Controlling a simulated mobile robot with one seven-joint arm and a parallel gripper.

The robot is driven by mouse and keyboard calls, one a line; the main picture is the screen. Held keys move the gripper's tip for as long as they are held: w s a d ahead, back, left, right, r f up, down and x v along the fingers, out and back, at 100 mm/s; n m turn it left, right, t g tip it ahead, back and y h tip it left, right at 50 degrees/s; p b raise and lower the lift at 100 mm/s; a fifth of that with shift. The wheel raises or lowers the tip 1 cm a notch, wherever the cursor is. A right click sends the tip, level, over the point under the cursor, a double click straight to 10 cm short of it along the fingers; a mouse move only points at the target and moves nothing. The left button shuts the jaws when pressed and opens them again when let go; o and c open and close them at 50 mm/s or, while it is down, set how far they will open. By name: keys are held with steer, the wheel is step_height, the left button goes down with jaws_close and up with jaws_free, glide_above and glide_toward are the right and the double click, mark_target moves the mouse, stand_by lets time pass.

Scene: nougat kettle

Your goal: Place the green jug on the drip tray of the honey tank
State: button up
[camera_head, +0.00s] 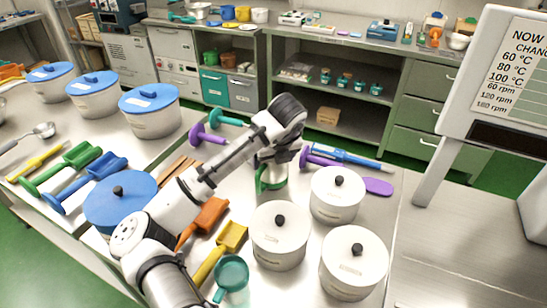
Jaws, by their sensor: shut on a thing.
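My gripper (272,163) is over the middle of the steel table, pointing down. It is shut on the green jug (271,182), which is partly hidden behind the gripper and the arm. A green band or rim of the jug shows under the jaws; I cannot tell whether its base touches the table. The honey tank and its drip tray cannot be made out in this view.
White lidded pots (280,238) stand just right and in front of the gripper. A teal jug (231,273) and orange and yellow scoops (228,240) lie near my arm. A blue-lidded pot (119,203) is left. The right counter (450,240) has bare room beside the sign (515,65).

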steer(key=shift+f, duration=0.15)
steer(key=shift+f, duration=0.1)
steer(key=o, duration=1.1)
steer(key=shift+o, duration=0.2)
